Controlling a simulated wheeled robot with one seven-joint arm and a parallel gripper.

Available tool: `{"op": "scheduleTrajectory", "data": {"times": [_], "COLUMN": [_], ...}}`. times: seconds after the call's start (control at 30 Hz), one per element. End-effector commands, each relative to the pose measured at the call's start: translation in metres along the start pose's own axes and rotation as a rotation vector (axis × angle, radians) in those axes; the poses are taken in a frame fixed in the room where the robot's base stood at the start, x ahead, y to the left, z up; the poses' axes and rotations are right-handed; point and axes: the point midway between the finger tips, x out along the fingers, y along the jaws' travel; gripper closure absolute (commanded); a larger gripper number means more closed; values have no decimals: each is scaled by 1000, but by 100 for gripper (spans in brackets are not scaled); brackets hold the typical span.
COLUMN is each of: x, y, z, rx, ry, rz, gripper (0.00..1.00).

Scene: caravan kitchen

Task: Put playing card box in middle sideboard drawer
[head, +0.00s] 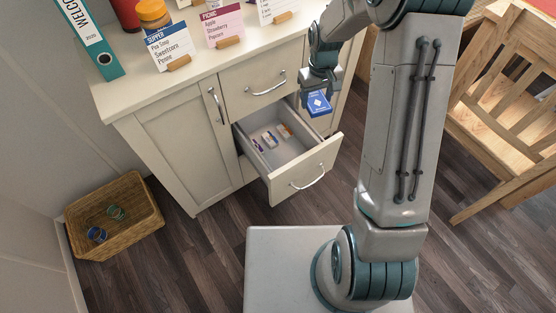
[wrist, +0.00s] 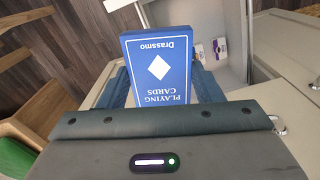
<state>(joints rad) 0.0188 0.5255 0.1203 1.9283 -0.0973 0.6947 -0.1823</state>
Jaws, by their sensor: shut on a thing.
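The playing card box (head: 319,103) is blue with a white diamond, and my gripper (head: 318,90) is shut on it. In the wrist view the box (wrist: 158,65) fills the space between the fingers, its label upside down. The wrist view also shows part of the drawer's inside and some of these boxes (wrist: 219,47).
The sideboard (head: 183,137) has a closed upper drawer (head: 262,82) and a closed left door. On its top stand menu cards (head: 168,47), a teal binder (head: 92,42) and a jar (head: 153,13). A wicker basket (head: 113,213) sits on the floor; a wooden chair (head: 510,95) is at right.

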Motion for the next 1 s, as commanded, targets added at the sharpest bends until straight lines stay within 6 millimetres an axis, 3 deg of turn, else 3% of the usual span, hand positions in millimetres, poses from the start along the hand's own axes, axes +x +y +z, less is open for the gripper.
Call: {"op": "scheduleTrajectory", "data": {"times": [0.03,0.4,0.77,1.0], "x": [26,108,135,167], "y": [-2,-15,-27,-71], "z": [-4,-25,-28,-3], "rx": [-23,-190,-255,-260], "ry": [0,2,1,1], "rz": [-1,-1,-1,-1], "gripper": [65,65,65,65]}}
